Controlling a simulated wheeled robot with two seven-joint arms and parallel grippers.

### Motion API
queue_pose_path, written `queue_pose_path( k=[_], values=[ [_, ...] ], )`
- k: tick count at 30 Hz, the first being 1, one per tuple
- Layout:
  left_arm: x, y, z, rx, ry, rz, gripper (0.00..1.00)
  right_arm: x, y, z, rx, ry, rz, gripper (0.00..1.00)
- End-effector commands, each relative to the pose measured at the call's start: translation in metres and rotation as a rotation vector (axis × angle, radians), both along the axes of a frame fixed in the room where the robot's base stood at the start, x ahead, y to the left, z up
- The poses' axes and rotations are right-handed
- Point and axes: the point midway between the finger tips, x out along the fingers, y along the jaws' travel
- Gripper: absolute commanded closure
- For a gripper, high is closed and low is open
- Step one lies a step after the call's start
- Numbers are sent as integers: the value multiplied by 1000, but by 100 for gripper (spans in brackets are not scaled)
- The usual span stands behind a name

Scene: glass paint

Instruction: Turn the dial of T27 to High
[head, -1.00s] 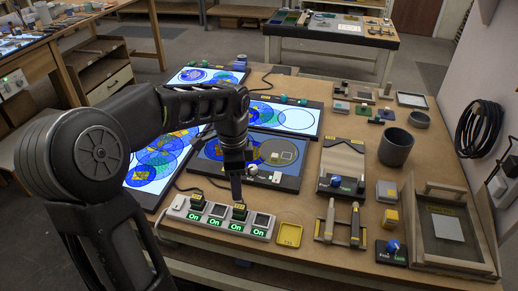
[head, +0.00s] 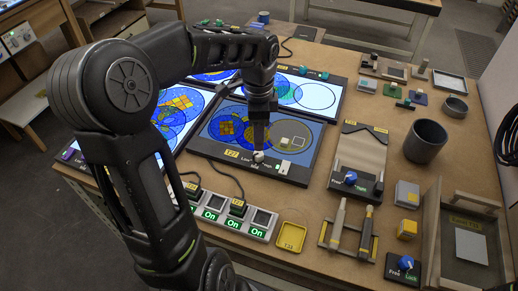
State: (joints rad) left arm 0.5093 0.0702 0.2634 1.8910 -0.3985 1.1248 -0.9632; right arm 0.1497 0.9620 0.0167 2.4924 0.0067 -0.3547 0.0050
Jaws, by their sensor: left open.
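The light panel T27 (head: 294,133) lies on the table, with a yellow T27 label (head: 232,154) on its front edge. My right gripper is not in view.
A power strip (head: 258,232) with lit "On" signs and cables lies in front of the panel. A yellow tray (head: 291,238), a dark cup (head: 425,141) and a board with a blue knob (head: 357,165) stand to the right. Other lit panels (head: 312,95) lie behind.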

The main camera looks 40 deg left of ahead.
Motion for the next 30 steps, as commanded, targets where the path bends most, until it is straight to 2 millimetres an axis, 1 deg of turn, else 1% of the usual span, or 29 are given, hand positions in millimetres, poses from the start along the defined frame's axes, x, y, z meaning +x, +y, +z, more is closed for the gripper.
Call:
queue_pose_path(
  k=[5, 12, 15, 19, 26, 30],
  values=[
    [-1, -1, -20, -2, 5, -1, 52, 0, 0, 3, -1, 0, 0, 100],
    [-1, -1, -57, -2, 5, -2, 52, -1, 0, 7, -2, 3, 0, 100],
    [-1, 0, -68, -1, 3, 0, 52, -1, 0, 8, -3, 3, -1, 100],
    [-1, 0, -74, 0, 1, 0, 52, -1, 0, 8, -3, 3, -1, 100],
    [-1, 0, -74, 0, 1, 0, 52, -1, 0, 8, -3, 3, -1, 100],
    [-1, 0, -74, 0, 1, 0, 63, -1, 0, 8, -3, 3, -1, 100]
  ],
)
